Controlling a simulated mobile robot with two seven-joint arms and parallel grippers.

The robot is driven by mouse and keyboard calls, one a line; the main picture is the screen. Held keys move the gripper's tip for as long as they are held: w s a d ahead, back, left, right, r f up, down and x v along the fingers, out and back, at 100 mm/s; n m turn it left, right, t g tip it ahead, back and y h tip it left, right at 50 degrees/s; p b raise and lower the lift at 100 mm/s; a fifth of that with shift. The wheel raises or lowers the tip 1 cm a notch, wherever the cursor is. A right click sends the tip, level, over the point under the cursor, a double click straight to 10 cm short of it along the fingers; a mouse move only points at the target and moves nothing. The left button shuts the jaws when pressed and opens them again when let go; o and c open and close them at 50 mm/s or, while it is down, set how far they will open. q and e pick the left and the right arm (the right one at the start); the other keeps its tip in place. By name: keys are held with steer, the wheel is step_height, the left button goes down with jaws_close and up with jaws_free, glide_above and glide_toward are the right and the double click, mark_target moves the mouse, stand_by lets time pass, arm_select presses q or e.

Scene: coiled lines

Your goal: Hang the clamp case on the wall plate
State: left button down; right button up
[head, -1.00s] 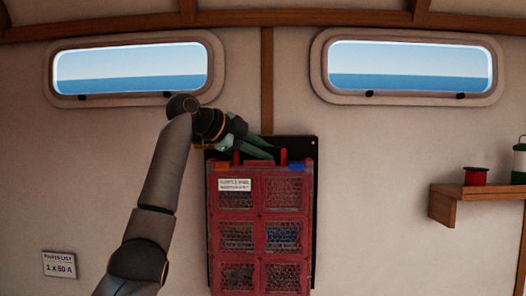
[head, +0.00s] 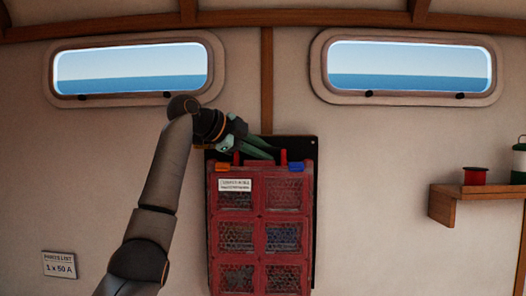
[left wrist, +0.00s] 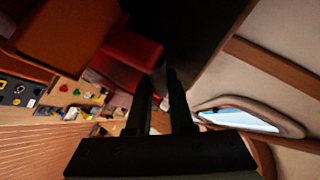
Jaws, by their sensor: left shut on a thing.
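The clamp case (head: 262,212) is a red case with several mesh-fronted compartments and a white label, upright in front of the wall plate. The black wall plate (head: 312,148) shows as a rim around the case's top and right side. My left gripper (head: 262,151) is at the case's top, between two red uprights, shut on the case there. In the left wrist view, my left fingers (left wrist: 161,92) are close together, with a red part of the case (left wrist: 130,46) beyond them. The plate's hanging points and the case's back are hidden. My right gripper is not in view.
A wooden shelf (head: 478,190) at the right holds a red spool (head: 474,176) and a green-and-white container (head: 519,160). Two windows (head: 130,68) are above. A parts-list card (head: 59,265) is on the wall at lower left.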

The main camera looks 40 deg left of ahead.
arm_select(q)
steer(key=shift+f+b, duration=0.75)
steer(key=shift+f, duration=0.2)
stand_by(0.9)
steer(key=c, duration=0.7)
jaws_free()
steer(key=shift+s, duration=0.1)
steer(key=shift+f, duration=0.3)
steer(key=v, duration=1.2)
steer(key=shift+s+r+b, duration=0.25)
steer(key=shift+r+b, duration=0.1)
steer(key=shift+b, duration=0.05)
